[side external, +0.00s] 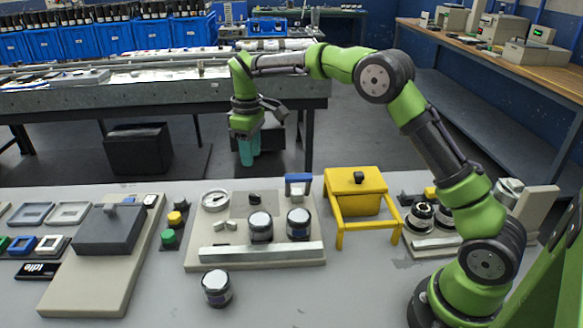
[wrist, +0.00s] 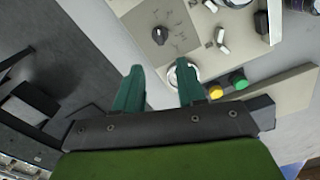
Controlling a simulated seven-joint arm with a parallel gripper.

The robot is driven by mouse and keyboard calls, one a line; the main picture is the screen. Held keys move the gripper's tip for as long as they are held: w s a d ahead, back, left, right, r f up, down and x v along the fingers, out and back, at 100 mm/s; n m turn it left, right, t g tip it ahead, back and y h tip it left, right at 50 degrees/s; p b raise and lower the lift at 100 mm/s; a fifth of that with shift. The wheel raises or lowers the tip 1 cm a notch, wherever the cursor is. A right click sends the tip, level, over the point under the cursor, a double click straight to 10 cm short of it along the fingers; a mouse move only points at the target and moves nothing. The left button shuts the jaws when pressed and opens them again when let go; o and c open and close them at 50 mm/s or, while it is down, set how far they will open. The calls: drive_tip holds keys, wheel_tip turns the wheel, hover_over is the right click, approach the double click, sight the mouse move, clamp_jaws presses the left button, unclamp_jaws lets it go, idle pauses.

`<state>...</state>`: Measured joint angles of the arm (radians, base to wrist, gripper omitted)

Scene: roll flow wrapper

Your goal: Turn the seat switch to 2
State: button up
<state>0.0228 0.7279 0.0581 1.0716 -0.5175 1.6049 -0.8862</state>
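A small black rotary knob with a light mark sits on a square grey plate with dark legends around it, on the pale panel; I take it to be the seat switch (wrist: 158,36). It also shows in the side external view (side external: 254,197). The legends are too small to read, so I cannot tell its setting. My gripper (side external: 247,161) hangs above and behind the panel's far edge, fingers pointing down, clear of everything. In the wrist view my gripper (wrist: 158,70) is open and empty, its two green fingers apart, with the knob beyond the tips.
A round gauge (side external: 215,199), white toggles (side external: 226,225), and silver-topped dark jars (side external: 260,226) share the panel with a metal bar (side external: 262,251). Yellow (wrist: 215,92) and green (wrist: 238,80) buttons stand beside it. A yellow stand (side external: 356,205) is at right. Space above the panel is free.

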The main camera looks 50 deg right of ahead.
sight(254, 194)
wheel_tip(254, 194, down, 12)
drive_tip(key=shift+f, duration=0.15)
idle(0.3)
clamp_jaws()
